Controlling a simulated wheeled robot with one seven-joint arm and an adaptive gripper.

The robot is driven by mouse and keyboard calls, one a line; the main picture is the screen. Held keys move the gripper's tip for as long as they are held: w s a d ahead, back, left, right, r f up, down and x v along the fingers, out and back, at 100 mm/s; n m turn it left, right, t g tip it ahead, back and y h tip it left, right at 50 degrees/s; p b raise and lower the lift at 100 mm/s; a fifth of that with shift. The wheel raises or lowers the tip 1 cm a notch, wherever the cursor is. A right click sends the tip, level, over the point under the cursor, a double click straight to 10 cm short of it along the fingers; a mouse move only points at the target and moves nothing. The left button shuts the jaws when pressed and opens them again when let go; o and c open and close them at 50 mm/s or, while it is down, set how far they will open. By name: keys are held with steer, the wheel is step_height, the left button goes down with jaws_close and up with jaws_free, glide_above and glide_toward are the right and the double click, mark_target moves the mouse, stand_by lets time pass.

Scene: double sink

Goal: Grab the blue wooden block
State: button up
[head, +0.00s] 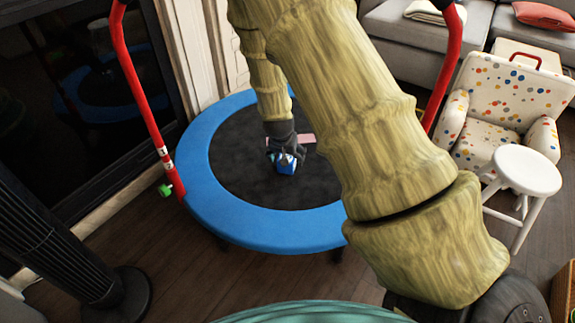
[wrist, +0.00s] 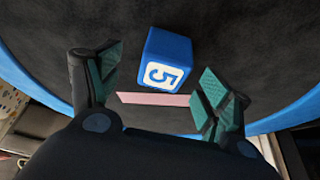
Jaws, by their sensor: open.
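The blue block (head: 287,167) rests on the black mat of the small trampoline (head: 245,172). In the wrist view the gripper (wrist: 160,75) is open, with one finger to each side of the block and space on both sides. The block lies around the fingertips or just past them; I cannot tell its exact depth between them.
A flat pink piece (head: 305,138) lies on the mat close to the gripper; it also shows in the wrist view (wrist: 150,99). A red handle bar (head: 142,85) rises at the trampoline's left. A black tower fan (head: 60,245), white stool (head: 527,171) and dotted armchair (head: 508,95) stand around.

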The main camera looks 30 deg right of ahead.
mark_target(289, 170)
steer(key=shift+w+b+x, duration=0.15)
steer(key=shift+b+x, duration=0.9)
steer(key=shift+x, duration=0.4)
steer(key=shift+w+b+x, duration=0.1)
steer(key=shift+b+x, duration=0.95)
steer(key=shift+x, duration=0.4)
steer(key=shift+a+r, duration=0.15)
steer(key=shift+a, duration=0.05)
steer(key=c, duration=1.1)
